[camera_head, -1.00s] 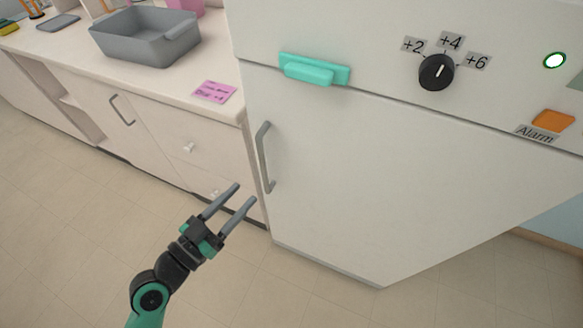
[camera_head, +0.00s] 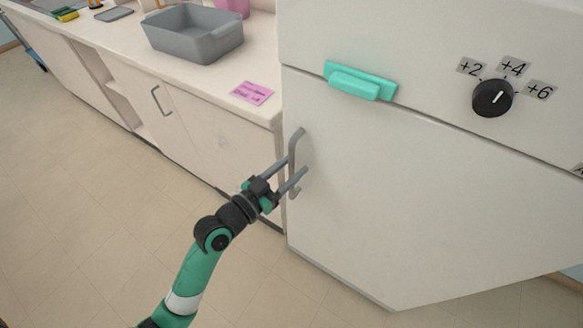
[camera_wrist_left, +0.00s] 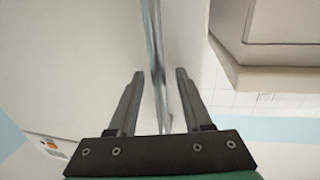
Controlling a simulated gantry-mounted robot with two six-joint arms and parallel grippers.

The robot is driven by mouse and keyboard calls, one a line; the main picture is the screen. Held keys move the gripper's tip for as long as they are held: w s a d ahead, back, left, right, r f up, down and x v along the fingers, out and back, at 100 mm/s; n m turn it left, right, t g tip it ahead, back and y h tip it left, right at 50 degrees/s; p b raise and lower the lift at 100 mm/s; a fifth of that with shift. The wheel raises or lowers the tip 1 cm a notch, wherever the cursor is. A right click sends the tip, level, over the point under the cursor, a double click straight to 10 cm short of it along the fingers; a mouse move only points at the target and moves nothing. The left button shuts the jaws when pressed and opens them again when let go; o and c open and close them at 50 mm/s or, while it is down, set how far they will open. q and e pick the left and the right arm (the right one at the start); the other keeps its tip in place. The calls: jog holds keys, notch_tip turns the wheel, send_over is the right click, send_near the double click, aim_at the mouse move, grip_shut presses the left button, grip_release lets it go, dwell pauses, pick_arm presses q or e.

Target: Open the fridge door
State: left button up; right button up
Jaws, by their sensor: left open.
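The white fridge door (camera_head: 400,210) is shut and fills the right of the head view. Its grey vertical bar handle (camera_head: 296,146) is near the door's left edge. My left gripper (camera_head: 295,172) is at the handle, its fingers reaching to either side of the bar. In the left wrist view the handle (camera_wrist_left: 155,60) runs between the two open fingers (camera_wrist_left: 158,90), with a gap visible on both sides. The fridge door also shows in the left wrist view (camera_wrist_left: 60,70). My right gripper is not in view.
A teal block-shaped piece (camera_head: 360,81) and a black dial (camera_head: 492,98) are on the fridge front above the door. A counter with a grey tub (camera_head: 194,46) and a pink note (camera_head: 252,92) stands to the left. The floor (camera_head: 90,200) in front is clear.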

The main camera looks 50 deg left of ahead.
pick_arm(q)
grip_shut()
dwell(1.4)
